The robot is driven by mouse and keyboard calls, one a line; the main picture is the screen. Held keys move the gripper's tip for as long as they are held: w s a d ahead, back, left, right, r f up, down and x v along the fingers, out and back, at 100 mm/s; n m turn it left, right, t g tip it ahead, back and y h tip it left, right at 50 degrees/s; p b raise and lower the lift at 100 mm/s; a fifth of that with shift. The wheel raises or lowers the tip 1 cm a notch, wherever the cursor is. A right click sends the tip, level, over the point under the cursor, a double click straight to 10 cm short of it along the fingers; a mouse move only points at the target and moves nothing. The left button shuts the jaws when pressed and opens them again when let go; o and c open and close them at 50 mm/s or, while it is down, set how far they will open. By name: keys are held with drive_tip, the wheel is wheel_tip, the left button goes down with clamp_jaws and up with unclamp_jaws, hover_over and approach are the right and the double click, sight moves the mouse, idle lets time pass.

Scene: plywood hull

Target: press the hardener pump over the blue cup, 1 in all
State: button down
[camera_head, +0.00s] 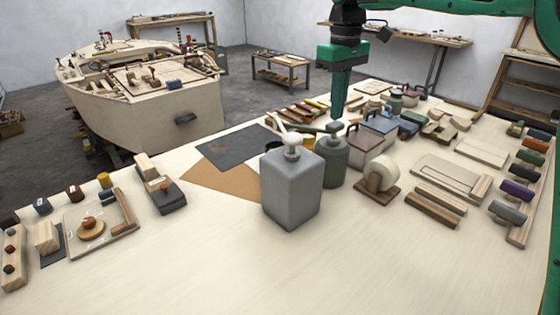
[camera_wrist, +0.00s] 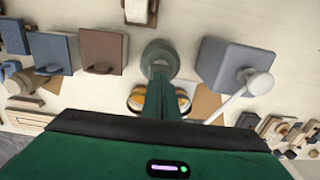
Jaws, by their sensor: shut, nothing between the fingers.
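A grey-green round bottle (camera_head: 332,163) with a dark pump head (camera_head: 334,127) stands mid-table, its spout pointing left. My gripper (camera_head: 335,115) is shut and empty, pointing straight down at this pump head. I cannot tell whether the tips touch it. In the wrist view the closed fingers (camera_wrist: 160,76) overlap the bottle (camera_wrist: 158,52). A dark cup rim (camera_head: 273,146) and a yellow item (camera_head: 307,141) show behind, partly hidden. No cup is clearly blue, and no label is readable.
A tape roll (camera_head: 381,175) on a wooden stand and lidded boxes (camera_head: 371,138) stand close on the right. The table's front middle is clear. A plywood hull (camera_head: 150,95) stands behind.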

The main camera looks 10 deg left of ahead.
wheel_tip(320, 180, up, 6)
drive_tip(key=shift+f, duration=0.1)
idle(0.4)
drive_tip(key=s+d+f+m, duration=0.2)
drive_tip(key=s+d+m, duration=0.15)
drive_tip(key=d, duration=0.65)
drive_tip(key=s+d+f+m, duration=0.25)
drive_tip(key=s+d, duration=0.25)
drive_tip(key=d, duration=0.4)
drive_tip(key=s+d+f+m, duration=0.2)
drive_tip(key=s+d+m, duration=0.15)
drive_tip(key=d, duration=0.65)
drive_tip(key=s+d+f+m, duration=0.2)
drive_tip(key=s+d+f, duration=0.1)
drive_tip(key=s, duration=0.5)
drive_tip(key=s+d+f+m, duration=0.3)
drive_tip(key=s+f, duration=0.3)
drive_tip(key=s, duration=0.2)
drive_tip(key=s+d+f+m, duration=0.2)
drive_tip(key=s+d+f, duration=0.3)
drive_tip(key=s, duration=0.3)
drive_tip(key=shift+s+d+f, duration=0.15)
drive_tip(key=shift+d+f, duration=0.05)
